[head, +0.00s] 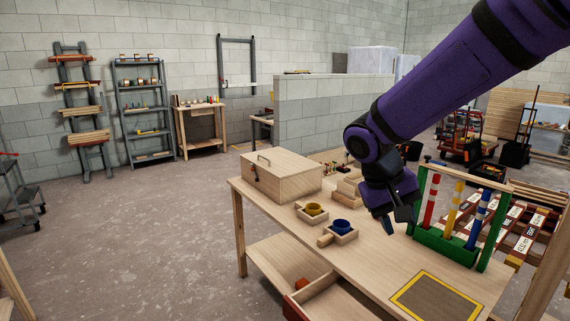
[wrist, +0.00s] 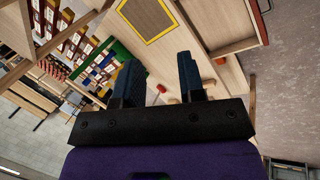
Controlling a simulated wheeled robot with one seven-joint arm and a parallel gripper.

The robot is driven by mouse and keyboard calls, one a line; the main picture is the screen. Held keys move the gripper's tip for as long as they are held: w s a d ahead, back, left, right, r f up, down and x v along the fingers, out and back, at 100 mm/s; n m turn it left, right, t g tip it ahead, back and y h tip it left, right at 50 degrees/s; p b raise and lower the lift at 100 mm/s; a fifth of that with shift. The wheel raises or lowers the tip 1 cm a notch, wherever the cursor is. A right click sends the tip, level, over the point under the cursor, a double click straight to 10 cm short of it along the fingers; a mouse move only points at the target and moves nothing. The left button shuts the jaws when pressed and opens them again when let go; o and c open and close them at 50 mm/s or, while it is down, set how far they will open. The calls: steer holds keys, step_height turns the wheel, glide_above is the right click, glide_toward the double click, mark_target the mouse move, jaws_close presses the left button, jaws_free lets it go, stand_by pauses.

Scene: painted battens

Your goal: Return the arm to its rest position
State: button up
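My purple arm (head: 445,85) reaches in from the upper right of the head view. My gripper (head: 396,219) hangs over the wooden workbench, just left of the green rack. In the wrist view my gripper (wrist: 160,72) shows two dark fingers spread apart with nothing between them. The green rack (head: 447,246) holds red-banded, yellow-banded and blue-banded battens standing upright. It also shows in the wrist view (wrist: 122,55). I cannot tell the exact gap between gripper and rack.
The workbench (head: 375,262) carries a lidded wooden box (head: 281,177), a tray with a yellow ring (head: 313,209), a tray with a blue ring (head: 342,227) and a yellow-bordered dark panel (head: 437,301). An open drawer (head: 330,300) juts out in front.

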steer(key=s+d+r+t+y, duration=0.2)
steer(key=s+d+r, duration=0.2)
steer(key=s, duration=0.5)
steer(key=s+d+r+t+y, duration=0.2)
steer(key=s+d+r+t, duration=0.1)
steer(key=s, duration=0.6)
step_height(320, 180, up, 3)
steer(key=shift+s+d+f+m+y, duration=0.15)
steer(key=shift+s+d+m+y, duration=0.2)
steer(key=shift+d, duration=0.55)
